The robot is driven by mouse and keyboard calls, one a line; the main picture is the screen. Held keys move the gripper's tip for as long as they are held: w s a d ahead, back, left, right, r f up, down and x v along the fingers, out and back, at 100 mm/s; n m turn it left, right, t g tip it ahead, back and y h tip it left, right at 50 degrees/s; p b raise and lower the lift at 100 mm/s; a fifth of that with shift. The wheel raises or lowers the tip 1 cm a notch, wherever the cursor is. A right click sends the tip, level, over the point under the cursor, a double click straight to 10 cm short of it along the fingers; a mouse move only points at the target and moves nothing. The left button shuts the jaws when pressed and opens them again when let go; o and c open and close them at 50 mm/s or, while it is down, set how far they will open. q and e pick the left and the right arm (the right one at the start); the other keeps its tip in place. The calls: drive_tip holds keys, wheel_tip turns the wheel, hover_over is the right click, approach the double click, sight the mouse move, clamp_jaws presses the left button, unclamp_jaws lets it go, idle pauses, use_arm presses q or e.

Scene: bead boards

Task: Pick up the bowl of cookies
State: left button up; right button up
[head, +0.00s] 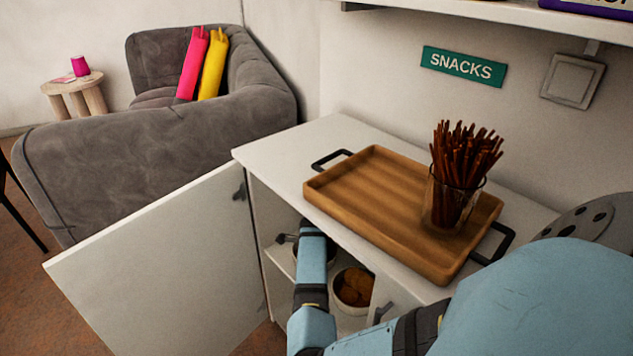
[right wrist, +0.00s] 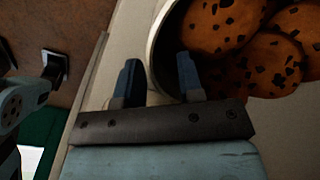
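A bowl of cookies (head: 353,290) stands inside the open cabinet, to the right of my right arm in the head view. Another pale bowl shows partly behind that arm, its contents hidden. In the right wrist view, chocolate-chip cookies (right wrist: 225,25) fill a bowl with a pale rim (right wrist: 158,42). My right gripper (right wrist: 158,75) is open there, its fingers apart on either side of the bowl's wall. I cannot tell whether they touch it. In the head view the right gripper is hidden inside the cabinet. My left gripper is not in view.
The open cabinet door (head: 165,265) stands out to the left. On the cabinet top (head: 290,150) is a wooden tray (head: 350,195) holding a glass of pretzel sticks (head: 455,190). A grey sofa (head: 140,165) is behind. The cabinet opening is narrow around my arm.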

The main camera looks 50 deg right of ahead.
drive_tip(key=shift+f, duration=0.3)
drive_tip(key=c, duration=0.6)
drive_tip(key=shift+r, duration=0.1)
clamp_jaws()
drive_tip(key=shift+r, duration=0.1)
